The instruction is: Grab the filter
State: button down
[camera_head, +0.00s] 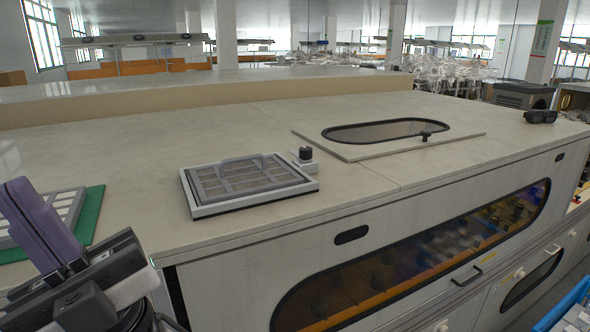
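A grey gridded filter (236,180) with a raised loop handle sits in a white frame (262,199) on the counter, left of centre. A second pale gridded panel (68,207) lies on a green mat (92,212) at the left edge. It looks like another filter and is partly hidden by my gripper. My gripper (20,190), with purple fingers, is at the lower left, in front of the green mat and apart from the framed filter. The two fingers appear close together, but I cannot tell whether they are open or shut.
A black knob (305,154) stands at the frame's right corner. An oval window (386,130) in a pale panel lies further back right. Dark goggles (540,116) rest at the far right. A raised ledge (200,92) runs along the back. The counter between is clear.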

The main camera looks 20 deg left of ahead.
aim_at(238, 177)
jog(key=l, duration=0.25)
jog(key=l+u, duration=0.3)
jog(key=i+l+u, duration=0.1)
jog(key=u, duration=1.15)
jog(key=i, duration=0.45)
